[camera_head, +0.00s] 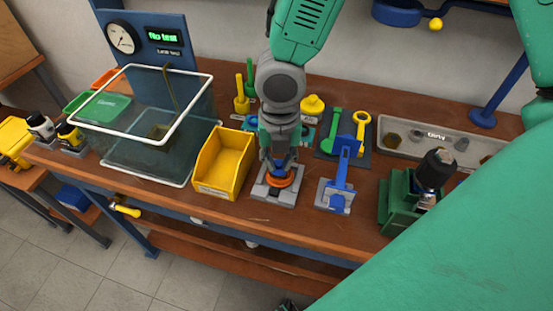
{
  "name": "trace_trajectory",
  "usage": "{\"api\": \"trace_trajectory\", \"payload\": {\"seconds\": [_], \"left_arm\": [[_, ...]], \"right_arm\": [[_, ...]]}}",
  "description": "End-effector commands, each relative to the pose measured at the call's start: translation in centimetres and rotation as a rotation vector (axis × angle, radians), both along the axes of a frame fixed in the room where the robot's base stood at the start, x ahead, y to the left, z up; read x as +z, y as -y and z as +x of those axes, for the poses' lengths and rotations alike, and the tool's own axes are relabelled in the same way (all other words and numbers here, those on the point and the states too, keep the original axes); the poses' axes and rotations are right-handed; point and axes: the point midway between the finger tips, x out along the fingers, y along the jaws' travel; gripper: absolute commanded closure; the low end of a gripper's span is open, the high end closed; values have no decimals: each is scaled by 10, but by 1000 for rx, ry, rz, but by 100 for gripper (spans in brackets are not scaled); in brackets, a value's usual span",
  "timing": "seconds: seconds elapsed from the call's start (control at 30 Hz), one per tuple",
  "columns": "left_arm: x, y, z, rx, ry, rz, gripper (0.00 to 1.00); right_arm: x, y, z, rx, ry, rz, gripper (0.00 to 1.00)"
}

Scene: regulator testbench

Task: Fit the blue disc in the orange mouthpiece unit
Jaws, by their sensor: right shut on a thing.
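My right gripper (281,160) points down over the grey fixture block (262,193) at the front middle of the bench. An orange ring-shaped part, the orange mouthpiece unit (287,182), sits in that block, directly below the fingertips. The gripper is shut, and a little blue shows at its fingertips; this seems to be the blue disc (290,163), mostly hidden by the fingers. I cannot tell whether the disc touches the orange unit or is apart from it. My left gripper is not in view.
A yellow bin (226,167) stands close left of the fixture, a blue lever stand (338,190) close right. A glass tank (145,160), a green vise (397,207) and a grey tray (398,146) stand farther out.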

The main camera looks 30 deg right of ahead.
Motion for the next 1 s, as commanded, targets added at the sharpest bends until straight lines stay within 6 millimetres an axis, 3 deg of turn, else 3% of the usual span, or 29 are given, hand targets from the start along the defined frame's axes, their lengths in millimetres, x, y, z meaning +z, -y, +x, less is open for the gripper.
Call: {"api": "trace_trajectory", "payload": {"seconds": [1.0], "left_arm": [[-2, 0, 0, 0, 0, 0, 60]], "right_arm": [[-11, 3, -1, 1, -1, -1, 99]]}}
